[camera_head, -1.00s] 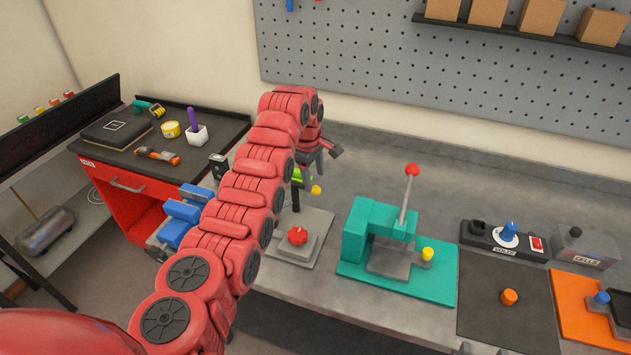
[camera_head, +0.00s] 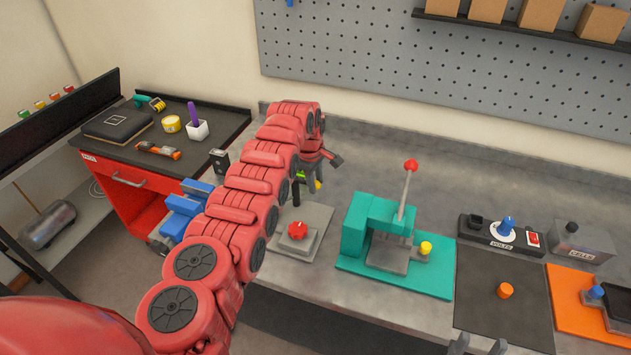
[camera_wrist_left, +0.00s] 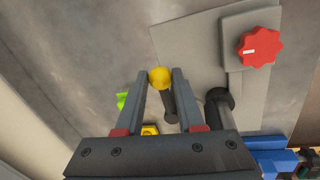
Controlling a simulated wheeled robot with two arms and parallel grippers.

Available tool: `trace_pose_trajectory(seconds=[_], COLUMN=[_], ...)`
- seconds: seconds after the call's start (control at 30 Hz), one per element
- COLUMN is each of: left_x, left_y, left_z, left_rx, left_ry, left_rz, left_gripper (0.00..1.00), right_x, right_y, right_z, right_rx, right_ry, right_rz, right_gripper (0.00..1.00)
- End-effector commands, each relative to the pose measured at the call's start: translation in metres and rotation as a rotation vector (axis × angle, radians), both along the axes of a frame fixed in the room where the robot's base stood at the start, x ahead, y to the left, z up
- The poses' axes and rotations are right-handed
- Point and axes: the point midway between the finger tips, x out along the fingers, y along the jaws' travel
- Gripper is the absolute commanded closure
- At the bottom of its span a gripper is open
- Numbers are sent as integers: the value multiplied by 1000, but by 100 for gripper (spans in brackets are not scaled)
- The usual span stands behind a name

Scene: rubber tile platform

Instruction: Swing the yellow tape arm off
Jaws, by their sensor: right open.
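A yellow ball knob (camera_head: 319,186) on a dark rod (camera_wrist_left: 170,103) belongs to the tape arm, beside a dark upright post (camera_head: 296,193). My left gripper (camera_head: 317,172) is over it from behind the post. In the left wrist view the yellow ball (camera_wrist_left: 159,77) shows between the two spread fingertips (camera_wrist_left: 160,82); I cannot tell whether they touch it. A small green part (camera_head: 301,175) is close by, partly hidden by my arm. My right gripper (camera_head: 479,349) barely enters at the bottom edge, open and empty.
A grey plate with a red knob (camera_head: 297,230) lies just in front of the post. A teal press (camera_head: 366,232) with a red-tipped lever stands to the right. A blue vise (camera_head: 186,205) is at the left bench edge. Bare grey bench lies behind the press.

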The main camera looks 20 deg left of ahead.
Motion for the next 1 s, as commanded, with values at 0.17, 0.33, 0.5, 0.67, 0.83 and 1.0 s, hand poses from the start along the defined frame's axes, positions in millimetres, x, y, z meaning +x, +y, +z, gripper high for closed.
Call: trace_pose_trajectory(seconds=[0.17, 0.33, 0.5, 0.67, 0.83, 1.0], left_x=[0, 0, 0, 0, 0, 0], left_y=[0, 0, 1, 1, 1, 1], left_z=[0, 0, 0, 0, 0, 0], left_rx=[0, 0, 1, 1, 1, 1], left_ry=[0, 0, 0, 0, 0, 0], left_rz=[0, 1, 1, 1, 1, 1], left_gripper=[100, 100, 100, 100, 100, 100], right_x=[0, 0, 0, 0, 0, 0], right_y=[0, 0, 0, 0, 0, 0], right_z=[0, 0, 0, 0, 0, 0], right_rx=[0, 0, 0, 0, 0, 0], right_ry=[0, 0, 0, 0, 0, 0], right_rz=[0, 0, 0, 0, 0, 0], right_gripper=[50, 50, 50, 50, 50, 50])
